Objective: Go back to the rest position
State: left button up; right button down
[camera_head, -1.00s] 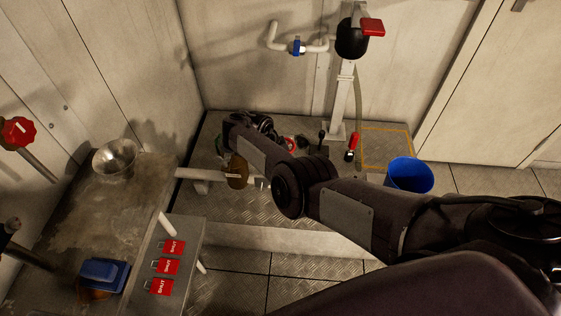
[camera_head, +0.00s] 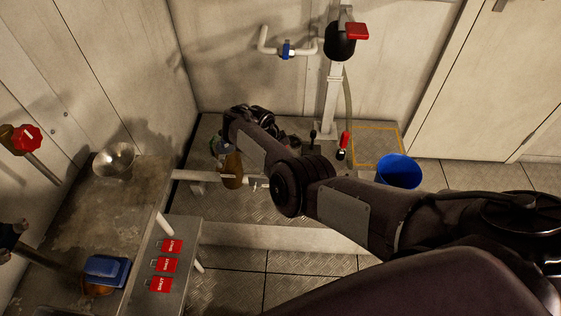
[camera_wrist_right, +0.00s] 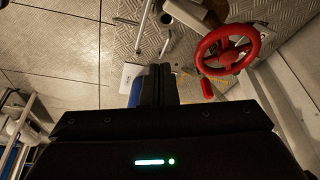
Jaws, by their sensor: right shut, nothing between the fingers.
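My right arm comes in from the right in the head view and reaches across the middle. Its dark gripper end (camera_head: 250,118) is over the plated floor by the back wall; the fingertips cannot be made out there. In the right wrist view the two dark fingers of my right gripper (camera_wrist_right: 158,86) are together, with nothing between them. A red handwheel (camera_wrist_right: 228,48) and a red handle (camera_wrist_right: 207,88) lie beyond and to the right of the fingers, apart from them. My left gripper is not in view.
A blue bucket (camera_head: 398,171) stands right of my arm. A white post (camera_head: 333,100) with a red-handled valve rises behind. At left are a counter with a metal bowl (camera_head: 114,160), a blue block (camera_head: 107,270), red tags (camera_head: 165,265) and a red knob (camera_head: 27,138).

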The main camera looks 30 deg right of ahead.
notch_tip(320, 180, up, 6)
jog(key=w+a, duration=0.1)
jog(key=shift+w+a+f, duration=0.2)
jog(key=shift+w+a, duration=0.05)
jog(key=shift+w, duration=0.15)
jog(key=shift+f, duration=0.1)
